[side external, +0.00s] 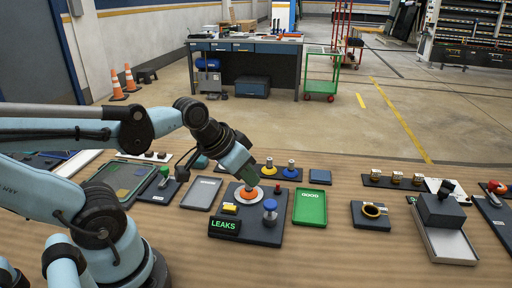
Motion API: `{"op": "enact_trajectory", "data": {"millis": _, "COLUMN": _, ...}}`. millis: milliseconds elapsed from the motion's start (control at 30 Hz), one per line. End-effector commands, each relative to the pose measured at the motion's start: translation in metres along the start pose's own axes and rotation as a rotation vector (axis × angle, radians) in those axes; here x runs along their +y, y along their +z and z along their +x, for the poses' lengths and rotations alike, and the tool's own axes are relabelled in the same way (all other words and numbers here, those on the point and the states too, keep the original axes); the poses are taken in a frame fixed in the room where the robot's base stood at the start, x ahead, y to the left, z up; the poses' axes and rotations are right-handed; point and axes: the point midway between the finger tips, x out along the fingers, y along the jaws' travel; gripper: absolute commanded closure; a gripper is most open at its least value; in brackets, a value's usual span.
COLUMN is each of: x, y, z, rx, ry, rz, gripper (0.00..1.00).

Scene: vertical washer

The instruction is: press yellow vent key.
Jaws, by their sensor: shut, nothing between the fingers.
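On the same panel, an orange round part (246,197) sits in a pale ring, right of and behind the key. A blue-topped post (270,207) stands at the panel's right. My gripper (251,183) is shut and empty, pointing down over the orange part, to the right of and above the key. Whether its tips touch the orange part cannot be told. Part of the ring is hidden behind it.
A grey tray (201,194) lies left of the panel and a green GOOD tray (310,207) lies right. Yellow and blue posts (280,172) stand behind. A black ring fixture (371,212) and a dark box over a metal chute (448,240) are farther right. The wooden front edge is bare.

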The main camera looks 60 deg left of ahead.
Motion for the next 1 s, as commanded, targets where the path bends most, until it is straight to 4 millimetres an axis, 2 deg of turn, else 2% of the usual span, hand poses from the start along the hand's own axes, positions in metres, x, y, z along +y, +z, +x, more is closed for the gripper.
{"op": "enact_trajectory", "data": {"millis": 100, "x": -0.017, "y": 0.007, "z": 0.004, "rx": -0.048, "ry": 0.036, "rz": -0.071, "gripper": 1.0}}
{"op": "enact_trajectory", "data": {"millis": 300, "x": -0.037, "y": 0.017, "z": 0.004, "rx": -0.086, "ry": 0.148, "rz": -0.169, "gripper": 1.0}}
{"op": "enact_trajectory", "data": {"millis": 600, "x": -0.062, "y": 0.018, "z": -0.006, "rx": -0.014, "ry": 0.326, "rz": -0.257, "gripper": 1.0}}
{"op": "enact_trajectory", "data": {"millis": 1000, "x": -0.073, "y": 0.016, "z": -0.015, "rx": 0.062, "ry": 0.404, "rz": -0.268, "gripper": 1.0}}
